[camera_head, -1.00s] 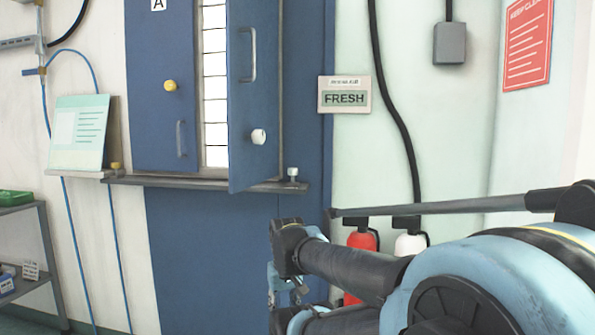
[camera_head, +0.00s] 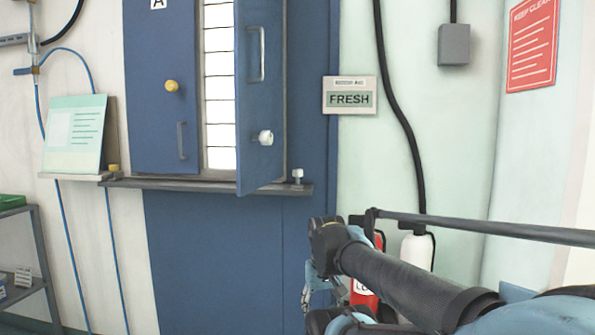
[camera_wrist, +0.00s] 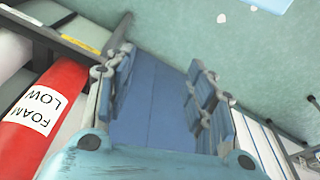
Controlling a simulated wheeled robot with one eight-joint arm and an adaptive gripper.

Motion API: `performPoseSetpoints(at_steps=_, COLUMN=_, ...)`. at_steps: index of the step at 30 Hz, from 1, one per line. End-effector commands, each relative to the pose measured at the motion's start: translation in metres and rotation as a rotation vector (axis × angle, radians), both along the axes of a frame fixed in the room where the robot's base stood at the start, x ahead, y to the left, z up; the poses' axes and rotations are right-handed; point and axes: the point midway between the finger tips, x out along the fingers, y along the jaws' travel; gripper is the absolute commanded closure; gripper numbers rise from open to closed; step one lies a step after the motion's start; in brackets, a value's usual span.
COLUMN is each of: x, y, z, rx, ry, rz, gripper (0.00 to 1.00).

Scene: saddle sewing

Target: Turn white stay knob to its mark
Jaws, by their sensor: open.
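Two white knobs show in the head view. A round white knob (camera_head: 266,137) is on the right blue leaf (camera_head: 261,85), which stands swung open. A smaller white knob (camera_head: 298,175) stands upright on the right end of the grey sill (camera_head: 220,187). I cannot make out a mark at either knob. My gripper (camera_wrist: 152,90) is open, with nothing between its fingers in the wrist view. In the head view it hangs low, below and right of the sill, partly hidden by my arm, and apart from both knobs.
The left blue leaf (camera_head: 160,100) has a yellow knob (camera_head: 172,86). Another yellow knob (camera_head: 114,169) sits by a sign board (camera_head: 75,133). A red extinguisher (camera_wrist: 45,110) and a white one (camera_head: 417,249) stand near my arm. A black cable (camera_head: 397,110) runs down the wall.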

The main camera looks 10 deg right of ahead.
Motion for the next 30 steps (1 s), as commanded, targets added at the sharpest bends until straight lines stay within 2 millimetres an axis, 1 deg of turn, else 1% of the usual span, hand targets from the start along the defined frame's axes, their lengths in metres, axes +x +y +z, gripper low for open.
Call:
performPoseSetpoints(at_steps=2, x=0.007, y=0.000, z=0.015, rx=0.004, ry=0.003, rz=-0.021, gripper=0.48)
performPoseSetpoints(at_steps=5, x=0.026, y=-0.002, z=0.047, rx=0.014, ry=0.012, rz=-0.070, gripper=0.48)
performPoseSetpoints(at_steps=6, x=0.036, y=-0.001, z=0.065, rx=0.019, ry=0.017, rz=-0.095, gripper=0.48)
performPoseSetpoints(at_steps=8, x=0.051, y=-0.001, z=0.093, rx=0.026, ry=0.025, rz=-0.139, gripper=0.48)
performPoseSetpoints(at_steps=9, x=0.062, y=-0.001, z=0.111, rx=0.031, ry=0.031, rz=-0.170, gripper=0.48)
performPoseSetpoints(at_steps=11, x=0.079, y=-0.001, z=0.140, rx=0.039, ry=0.039, rz=-0.219, gripper=0.48)
performPoseSetpoints(at_steps=12, x=0.090, y=0.000, z=0.158, rx=0.045, ry=0.043, rz=-0.250, gripper=0.48)
performPoseSetpoints(at_steps=14, x=0.106, y=0.000, z=0.184, rx=0.052, ry=0.051, rz=-0.297, gripper=0.48)
performPoseSetpoints(at_steps=15, x=0.117, y=0.000, z=0.202, rx=0.056, ry=0.058, rz=-0.329, gripper=0.48)
performPoseSetpoints(at_steps=17, x=0.133, y=0.000, z=0.227, rx=0.062, ry=0.066, rz=-0.376, gripper=0.48)
performPoseSetpoints(at_steps=18, x=0.144, y=0.000, z=0.244, rx=0.066, ry=0.071, rz=-0.408, gripper=0.48)
performPoseSetpoints(at_steps=20, x=0.160, y=0.000, z=0.268, rx=0.071, ry=0.078, rz=-0.456, gripper=0.48)
performPoseSetpoints(at_steps=21, x=0.171, y=0.000, z=0.284, rx=0.076, ry=0.084, rz=-0.488, gripper=0.48)
performPoseSetpoints(at_steps=23, x=0.187, y=0.000, z=0.307, rx=0.080, ry=0.093, rz=-0.536, gripper=0.48)
performPoseSetpoints(at_steps=24, x=0.197, y=0.000, z=0.322, rx=0.084, ry=0.097, rz=-0.568, gripper=0.48)
performPoseSetpoints(at_steps=30, x=0.248, y=0.000, z=0.390, rx=0.097, ry=0.122, rz=-0.727, gripper=0.48)
